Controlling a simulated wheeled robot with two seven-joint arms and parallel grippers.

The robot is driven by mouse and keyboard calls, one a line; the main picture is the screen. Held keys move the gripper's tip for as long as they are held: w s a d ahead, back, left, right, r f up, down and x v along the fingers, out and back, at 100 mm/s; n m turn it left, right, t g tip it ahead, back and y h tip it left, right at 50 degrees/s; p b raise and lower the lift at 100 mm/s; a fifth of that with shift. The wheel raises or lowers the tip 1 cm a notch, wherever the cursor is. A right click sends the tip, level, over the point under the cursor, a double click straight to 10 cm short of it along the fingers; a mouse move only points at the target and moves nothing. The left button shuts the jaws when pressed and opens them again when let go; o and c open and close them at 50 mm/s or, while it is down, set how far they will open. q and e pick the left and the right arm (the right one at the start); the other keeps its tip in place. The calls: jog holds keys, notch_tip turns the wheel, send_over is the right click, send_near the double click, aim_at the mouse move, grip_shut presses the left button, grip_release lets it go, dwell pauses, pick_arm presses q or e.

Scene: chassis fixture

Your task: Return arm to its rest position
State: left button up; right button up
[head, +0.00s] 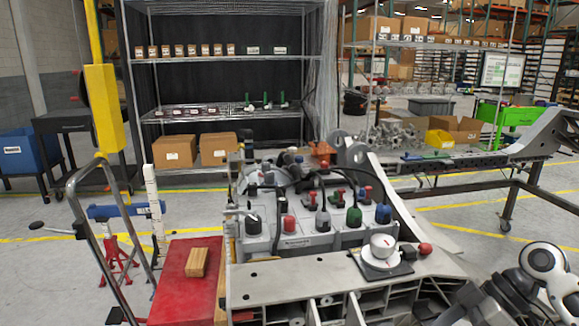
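My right arm (543,262) shows at the lower right, with white rounded joints and dark links. Its dark front end reaches left along the bottom edge, beside the right part of the grey chassis fixture (285,283). The fingers of my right gripper cannot be made out there, so its opening and any contact are unclear. My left arm and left gripper are out of view. A white round knob-like part (382,248) sits on the fixture's top, left of my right arm.
A grey tray of colored-cap parts (300,240) stands behind the fixture's front beam. A red cart (188,268) with a wooden block (197,262) is at the left. A metal bench (450,165) stands at the back right. Open floor (470,222) lies right of the fixture.

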jog(key=s+a+f+m+h, duration=0.25)
jog(key=s+a+f, duration=0.4)
jog(key=f, duration=0.35)
jog(key=s+a+m+t+h, duration=0.25)
jog(key=s+m+h, duration=0.4)
jog(key=s, duration=0.65)
pick_arm(q)
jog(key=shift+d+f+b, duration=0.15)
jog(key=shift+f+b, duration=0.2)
jog(key=shift+b, duration=0.6)
pick_arm(e)
jog(key=w+a+f+m+t+y, duration=0.1)
jog(key=w+a+f+t+y, duration=0.3)
jog(key=w+a+f+t, duration=0.1)
jog(key=w+f+t, duration=0.1)
jog(key=w+t, duration=0.1)
jog(key=t, duration=0.1)
jog(key=shift+a, duration=0.25)
